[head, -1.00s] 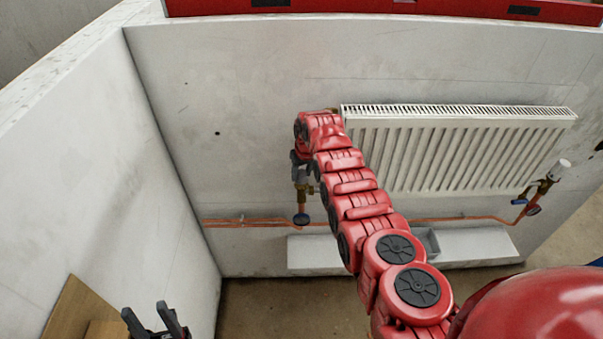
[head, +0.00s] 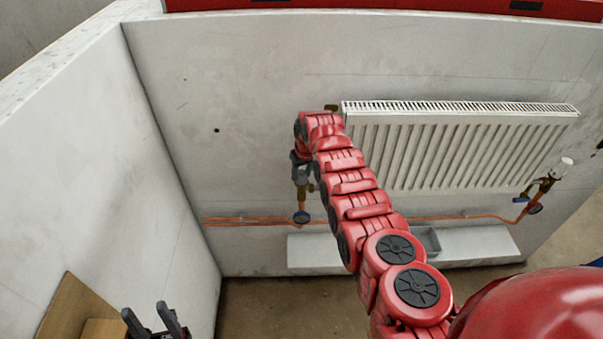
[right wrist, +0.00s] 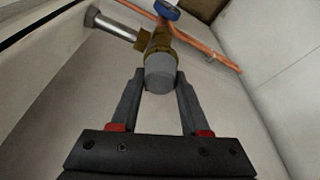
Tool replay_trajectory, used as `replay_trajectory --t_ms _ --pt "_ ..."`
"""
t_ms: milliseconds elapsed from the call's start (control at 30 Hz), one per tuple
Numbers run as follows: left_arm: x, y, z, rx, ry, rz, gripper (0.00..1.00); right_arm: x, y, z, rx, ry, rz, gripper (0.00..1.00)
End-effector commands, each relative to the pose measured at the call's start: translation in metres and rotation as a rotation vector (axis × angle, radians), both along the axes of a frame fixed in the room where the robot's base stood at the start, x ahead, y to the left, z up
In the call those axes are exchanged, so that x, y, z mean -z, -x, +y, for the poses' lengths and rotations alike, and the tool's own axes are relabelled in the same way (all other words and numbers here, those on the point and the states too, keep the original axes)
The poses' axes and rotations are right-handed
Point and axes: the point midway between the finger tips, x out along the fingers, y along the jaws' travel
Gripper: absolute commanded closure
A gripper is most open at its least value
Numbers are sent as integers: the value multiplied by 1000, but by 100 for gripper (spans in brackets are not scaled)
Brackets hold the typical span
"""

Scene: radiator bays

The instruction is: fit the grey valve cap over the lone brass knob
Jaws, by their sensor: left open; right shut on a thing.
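My right gripper (right wrist: 160,84) is shut on the grey valve cap (right wrist: 160,75) in the right wrist view. The cap sits at the end of the brass valve (right wrist: 155,42) and hides the knob. The two look in line and touching, but I cannot tell how far the cap is over the knob. In the head view my right gripper (head: 301,172) is at the radiator's left end, partly hidden by my arm. My left gripper (head: 155,322) is open and empty at the bottom left.
The white radiator (head: 460,150) hangs on the wall. Its right valve bears a white cap (head: 565,164). A copper pipe (head: 250,221) runs low along the wall. A blue handle (head: 301,218) sits under the left valve. A grey tray (head: 428,240) is on the ledge behind my right arm.

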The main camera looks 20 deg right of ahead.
Motion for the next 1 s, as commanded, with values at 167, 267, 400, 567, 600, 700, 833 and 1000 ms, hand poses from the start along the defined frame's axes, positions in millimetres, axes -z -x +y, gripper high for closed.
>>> replay_trajectory --t_ms 167,267,400,567,600,700,833,1000 --pt "0 0 0 0 0 0 50 0 0 0 0 0 0 100" --pt "0 0 0 0 0 0 50 0 0 0 0 0 0 100" --pt "1 0 0 0 0 0 50 1 0 0 0 0 0 100" --pt "5 0 0 0 0 0 50 4 0 0 0 0 0 100" --pt "6 0 0 0 0 0 50 5 0 0 0 0 0 100" --pt "8 0 0 0 0 0 50 6 0 0 0 0 0 100" --pt "7 0 0 0 0 0 50 6 0 0 0 0 0 100" --pt "7 0 0 0 0 0 50 6 0 0 0 0 0 100"
